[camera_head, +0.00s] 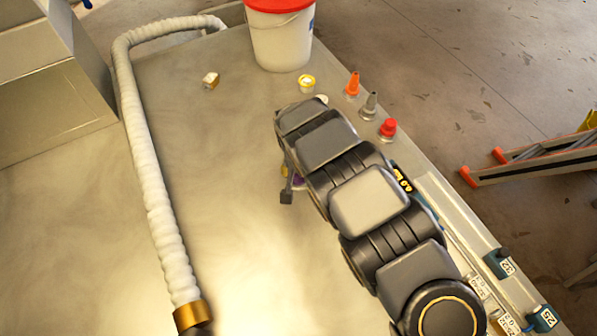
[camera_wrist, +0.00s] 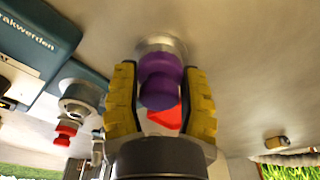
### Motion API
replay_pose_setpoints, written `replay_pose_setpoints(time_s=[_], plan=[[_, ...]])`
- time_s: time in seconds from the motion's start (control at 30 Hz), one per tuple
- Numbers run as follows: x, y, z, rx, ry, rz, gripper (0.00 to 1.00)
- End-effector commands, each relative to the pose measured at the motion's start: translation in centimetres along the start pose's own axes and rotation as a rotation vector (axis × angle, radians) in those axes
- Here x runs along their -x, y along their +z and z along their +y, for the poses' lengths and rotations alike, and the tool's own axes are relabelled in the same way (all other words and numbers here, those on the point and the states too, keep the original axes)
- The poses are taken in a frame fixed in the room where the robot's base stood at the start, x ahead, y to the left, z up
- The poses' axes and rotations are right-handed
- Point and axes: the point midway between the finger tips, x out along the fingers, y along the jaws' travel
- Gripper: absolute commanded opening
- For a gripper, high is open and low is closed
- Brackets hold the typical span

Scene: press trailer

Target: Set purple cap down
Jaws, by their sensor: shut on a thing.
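The purple cap (camera_wrist: 160,82) is between the two yellow fingers of my gripper (camera_wrist: 162,72) in the wrist view. The fingers are closed on its sides. A round silver-grey base (camera_wrist: 162,45) shows at the cap's far end, close to the pale table surface; I cannot tell whether it touches. In the head view my arm hides most of my gripper (camera_head: 287,188), and only a sliver of the purple cap (camera_head: 298,182) shows beside it, over the table (camera_head: 235,150).
A red cap (camera_head: 388,127), a grey nozzle (camera_head: 370,105) and an orange nozzle (camera_head: 352,84) stand along the right edge. A yellow-white ring piece (camera_head: 306,83) and a bucket (camera_head: 282,40) are behind. A white hose (camera_head: 150,170) lies left.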

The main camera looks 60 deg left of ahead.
Motion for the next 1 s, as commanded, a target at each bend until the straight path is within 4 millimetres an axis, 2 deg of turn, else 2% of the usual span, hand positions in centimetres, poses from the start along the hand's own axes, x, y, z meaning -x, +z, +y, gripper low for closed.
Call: replay_pose_setpoints(time_s=[0.03,0.07,0.1,0.43,0.57,0.77,1.0], plan=[[-0.2,0.0,0.0,0.0,0.0,0.0,0.12],[-0.2,0.0,0.0,0.0,0.0,0.0,0.53],[-0.1,0.0,0.0,0.0,0.0,0.0,0.68],[-0.1,0.0,0.0,0.0,0.001,-0.001,0.68],[0.8,0.0,0.1,0.001,0.002,0.0,0.68],[4.1,-0.1,0.1,0.0,0.004,0.001,0.68],[9.0,-0.2,0.0,-0.001,0.0,0.004,0.68]])
